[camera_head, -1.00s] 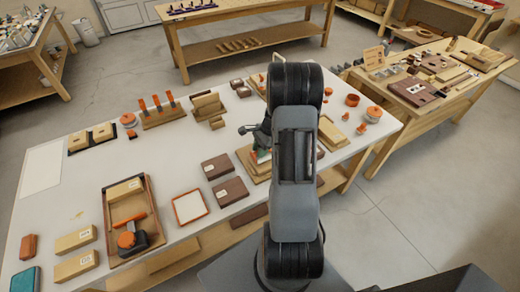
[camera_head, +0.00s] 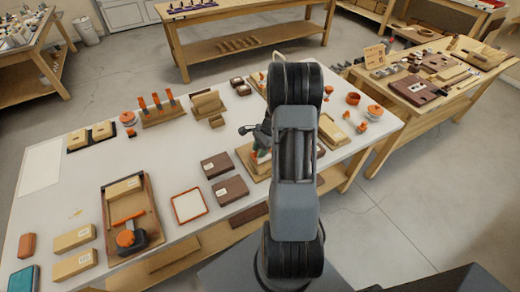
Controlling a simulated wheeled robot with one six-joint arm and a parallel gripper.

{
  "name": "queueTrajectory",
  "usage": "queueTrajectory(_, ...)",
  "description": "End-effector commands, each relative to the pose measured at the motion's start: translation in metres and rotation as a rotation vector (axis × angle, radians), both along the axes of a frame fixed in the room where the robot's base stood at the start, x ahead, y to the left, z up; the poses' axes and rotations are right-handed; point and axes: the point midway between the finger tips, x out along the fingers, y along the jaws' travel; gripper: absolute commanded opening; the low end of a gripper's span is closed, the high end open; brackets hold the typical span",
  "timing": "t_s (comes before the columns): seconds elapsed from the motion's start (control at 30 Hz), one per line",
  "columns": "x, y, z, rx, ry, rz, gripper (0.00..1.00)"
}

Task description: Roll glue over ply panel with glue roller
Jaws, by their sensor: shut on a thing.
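A tan ply panel (camera_head: 247,165) lies on the white bench top, with its right part hidden behind my arm. My gripper (camera_head: 262,147) is over it, small, dark grey-green and partly hidden by my arm. It is shut on what seems to be the glue roller (camera_head: 262,155), seen only as an orange and whitish patch low over the panel. Whether the roller touches the panel I cannot tell. No glue film can be made out on the panel at this size.
Left of the panel lie dark brown boxes (camera_head: 231,190) and a red-rimmed white tray (camera_head: 189,206). A brown wooden tray (camera_head: 112,200) holds an orange-handled tool (camera_head: 128,232). Wooden racks (camera_head: 160,115) stand behind. Orange pots (camera_head: 353,98) stand to the right. Bare bench shows at the left.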

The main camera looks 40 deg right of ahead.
Motion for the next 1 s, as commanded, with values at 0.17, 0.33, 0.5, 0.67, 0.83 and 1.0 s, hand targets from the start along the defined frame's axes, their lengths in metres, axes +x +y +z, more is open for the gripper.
queueTrajectory(0.17, 0.0, 0.0, -0.001, 0.0, 0.0, 0.0, 0.1)
queueTrajectory(0.33, -0.003, 0.0, -0.001, 0.0, 0.0, -0.001, 0.1)
queueTrajectory(0.5, -0.01, 0.001, 0.0, 0.0, -0.001, -0.001, 0.1)
queueTrajectory(0.67, -0.019, 0.003, 0.0, 0.0, 0.0, -0.001, 0.1)
queueTrajectory(0.83, -0.024, 0.003, 0.0, 0.0, -0.001, -0.001, 0.1)
queueTrajectory(1.0, -0.024, 0.003, 0.0, 0.0, 0.0, 0.0, 0.1)
